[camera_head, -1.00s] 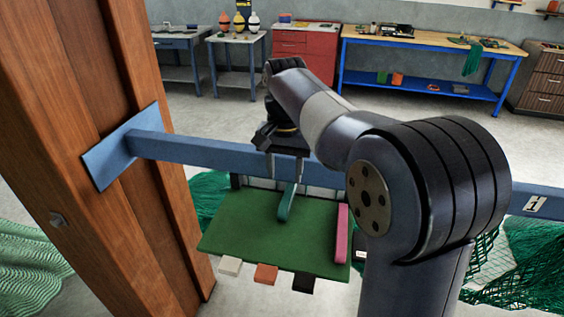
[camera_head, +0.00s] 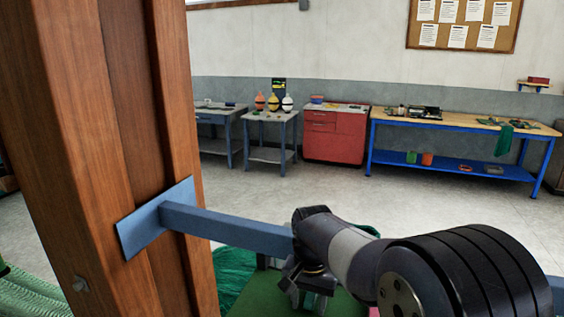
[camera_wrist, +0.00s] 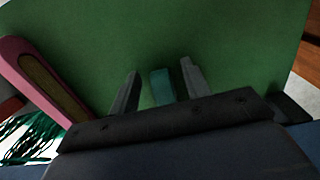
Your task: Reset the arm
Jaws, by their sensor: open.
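My gripper (camera_head: 308,300) hangs low in the head view, over a green board (camera_head: 258,300) that is mostly cut off by the bottom edge. In the wrist view my gripper (camera_wrist: 158,72) is open, its two grey fingers apart. A teal tool (camera_wrist: 161,86) shows between the fingers, and its lower part is hidden by the gripper body. I cannot tell whether the fingers touch it. A pink-handled tool (camera_wrist: 42,80) with a brownish inset lies on the green board (camera_wrist: 240,45) at the left.
A blue rail (camera_head: 230,231) runs from the wooden post (camera_head: 75,120) behind my arm. Green netting (camera_head: 232,275) hangs by it. Side tables, a red cabinet (camera_head: 335,135) and a blue workbench (camera_head: 440,125) stand along the wall. The floor between is clear.

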